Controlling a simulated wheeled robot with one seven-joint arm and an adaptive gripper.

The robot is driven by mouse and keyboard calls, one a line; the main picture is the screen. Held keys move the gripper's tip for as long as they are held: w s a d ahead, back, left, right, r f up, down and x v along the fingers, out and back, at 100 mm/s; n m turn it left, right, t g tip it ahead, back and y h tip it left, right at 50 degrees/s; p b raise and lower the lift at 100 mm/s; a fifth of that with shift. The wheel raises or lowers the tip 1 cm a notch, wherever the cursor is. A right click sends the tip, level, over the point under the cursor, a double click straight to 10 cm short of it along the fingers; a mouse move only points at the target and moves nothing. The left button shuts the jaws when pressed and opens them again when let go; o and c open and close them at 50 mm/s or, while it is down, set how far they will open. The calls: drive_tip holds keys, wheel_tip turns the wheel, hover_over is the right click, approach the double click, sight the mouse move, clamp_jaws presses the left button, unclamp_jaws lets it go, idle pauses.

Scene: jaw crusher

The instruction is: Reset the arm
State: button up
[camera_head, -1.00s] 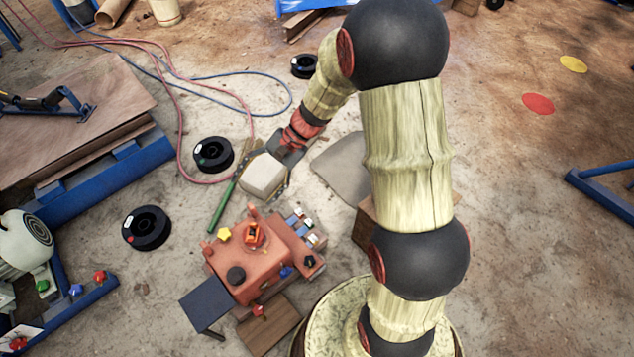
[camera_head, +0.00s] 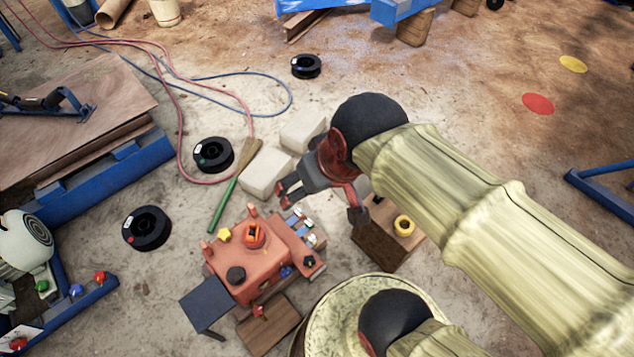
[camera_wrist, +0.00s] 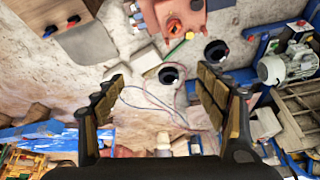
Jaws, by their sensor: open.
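My gripper (camera_head: 286,193) is in the middle of the head view, just above and right of the orange-red crusher (camera_head: 245,262). In the wrist view its two fingers (camera_wrist: 163,95) are spread wide with nothing between them. The arm reaches in from the right edge of the head view, bent at a dark joint. The crusher also shows at the top of the wrist view (camera_wrist: 178,22).
Pale blocks (camera_head: 266,172) lie beside the gripper, with a green-handled tool (camera_head: 223,205) to their left. A wooden box (camera_head: 380,245) stands right of the crusher. Black spools (camera_head: 147,228) and hoses lie on the floor. The floor at upper right is mostly clear.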

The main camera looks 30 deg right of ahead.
drive_tip(key=shift+s+d+r+t, duration=0.3)
drive_tip(key=shift+s+d+r, duration=0.1)
drive_tip(key=shift+s, duration=0.1)
wheel_tip(320, 180, up, 3)
drive_tip(key=p, duration=0.3)
drive_tip(key=shift+r, duration=0.2)
idle(0.6)
